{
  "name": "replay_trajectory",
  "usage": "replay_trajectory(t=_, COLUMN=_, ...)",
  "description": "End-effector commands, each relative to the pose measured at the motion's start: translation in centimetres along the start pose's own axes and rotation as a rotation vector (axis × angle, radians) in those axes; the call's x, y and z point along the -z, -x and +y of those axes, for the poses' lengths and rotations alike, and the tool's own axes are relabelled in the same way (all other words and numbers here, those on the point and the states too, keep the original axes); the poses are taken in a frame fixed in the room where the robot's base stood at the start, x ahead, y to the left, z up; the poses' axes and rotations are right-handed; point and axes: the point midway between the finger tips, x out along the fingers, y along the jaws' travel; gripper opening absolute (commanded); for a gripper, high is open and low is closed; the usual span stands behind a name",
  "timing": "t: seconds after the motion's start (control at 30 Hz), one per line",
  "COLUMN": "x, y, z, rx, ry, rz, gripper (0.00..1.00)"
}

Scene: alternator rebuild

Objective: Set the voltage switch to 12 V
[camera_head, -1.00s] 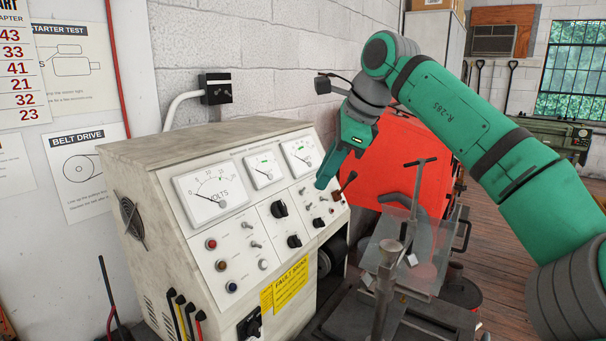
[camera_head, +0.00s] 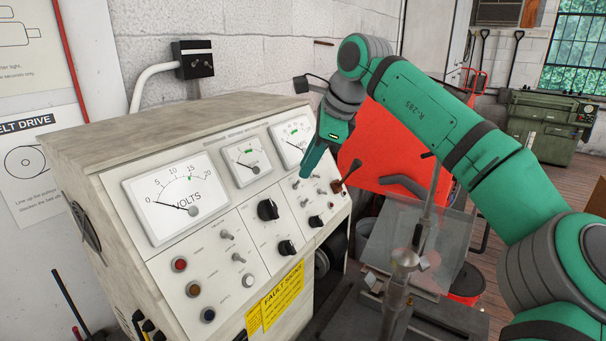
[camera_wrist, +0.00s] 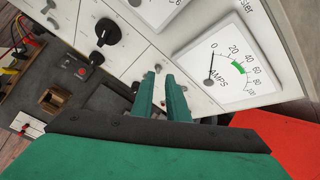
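The cream test bench (camera_head: 120,185) has a sloped control panel with a large volts meter (camera_head: 180,200). Below the meters are metal toggle switches (camera_head: 228,236) and two black rotary knobs, an upper one (camera_head: 267,209) and a lower one (camera_head: 287,247). A group of small toggles (camera_head: 304,202) is at the panel's right. The labels are too small to read, so I cannot tell which is the voltage switch. My gripper (camera_head: 307,174) hangs close over the panel's right part.
The amps meter (camera_wrist: 232,65) is close to the fingers' right in the wrist view. A clear guard (camera_head: 445,240) and vise-like stand (camera_head: 395,285) are right of the bench. A yellow sign (camera_head: 281,297) is on the bench front.

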Motion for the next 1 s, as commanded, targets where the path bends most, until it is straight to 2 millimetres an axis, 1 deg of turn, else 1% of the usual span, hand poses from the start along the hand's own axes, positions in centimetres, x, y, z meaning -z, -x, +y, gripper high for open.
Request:
replay_trajectory(t=0.03, x=-0.1, y=-0.9, z=0.1, rx=-0.003, ry=0.001, rz=-0.001, gripper=0.14)
replay_trajectory(t=0.1, x=0.0, y=-1.9, z=0.1, rx=-0.002, ry=0.002, rz=-0.001, gripper=0.14)
replay_trajectory(t=0.2, x=0.3, y=-2.9, z=0.0, rx=0.001, ry=-0.004, rz=0.001, gripper=0.14)
replay_trajectory(t=0.3, x=0.8, y=-3.3, z=0.0, rx=0.003, ry=-0.009, rz=0.003, gripper=0.14)
replay_trajectory(t=0.43, x=0.8, y=-3.6, z=-0.1, rx=0.004, ry=-0.011, rz=0.004, gripper=0.14)
replay_trajectory(t=0.67, x=0.3, y=-3.9, z=0.0, rx=0.002, ry=-0.004, rz=0.002, gripper=0.14)
replay_trajectory(t=0.7, x=0.3, y=-3.9, z=0.0, rx=0.001, ry=-0.004, rz=0.001, gripper=0.04)
replay_trajectory(t=0.73, x=0.2, y=-3.9, z=0.0, rx=0.001, ry=-0.003, rz=0.001, gripper=0.00)
replay_trajectory(t=1.0, x=0.0, y=-4.0, z=0.1, rx=0.002, ry=-0.001, rz=-0.005, gripper=0.00)
